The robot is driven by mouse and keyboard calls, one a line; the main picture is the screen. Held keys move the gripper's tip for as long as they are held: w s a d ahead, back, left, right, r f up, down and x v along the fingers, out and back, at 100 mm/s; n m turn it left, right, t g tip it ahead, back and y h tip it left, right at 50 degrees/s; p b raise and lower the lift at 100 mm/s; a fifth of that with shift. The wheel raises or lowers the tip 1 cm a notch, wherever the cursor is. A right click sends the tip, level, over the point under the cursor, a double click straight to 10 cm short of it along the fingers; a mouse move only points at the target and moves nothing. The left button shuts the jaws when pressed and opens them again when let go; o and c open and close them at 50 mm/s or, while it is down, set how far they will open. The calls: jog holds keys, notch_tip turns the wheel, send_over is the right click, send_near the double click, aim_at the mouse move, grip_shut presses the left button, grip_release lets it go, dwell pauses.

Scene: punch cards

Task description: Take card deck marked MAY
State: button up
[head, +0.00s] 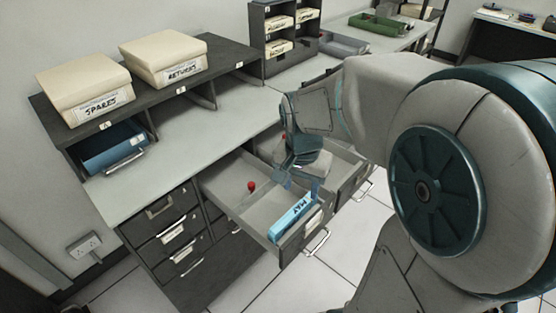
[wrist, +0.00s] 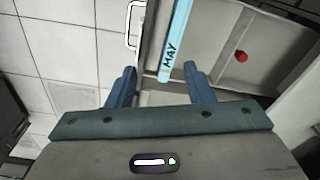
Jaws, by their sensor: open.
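The card deck marked MAY (head: 292,217) is a narrow light-blue block standing in an open drawer (head: 237,187), near the drawer's front panel. In the wrist view the MAY deck (wrist: 175,45) lies beyond my fingertips, roughly in line with the gap between them. My gripper (head: 300,185) is above the drawer, pointing down, just behind the deck in the head view. In the wrist view my gripper (wrist: 160,72) has its two blue fingers apart with nothing gripped. I cannot tell the exact height between fingertips and deck.
Boxes marked SPARES (head: 84,90) and RETURNS (head: 164,60) sit on the shelf. A blue tray (head: 113,146) is below them. The grey counter (head: 190,135) is mostly clear.

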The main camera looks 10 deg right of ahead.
jog(key=w+f+m, duration=0.2)
jog(key=w+m, duration=0.1)
jog(key=w, duration=0.1)
send_over(294, 211)
jog(key=shift+g+y, duration=0.3)
jog(key=shift+g, duration=0.1)
notch_tip(294, 211, down, 9)
jog(key=shift+a+r, duration=0.15)
jog(key=shift+d+f, duration=0.2)
jog(key=shift+f, duration=2.45)
grip_shut()
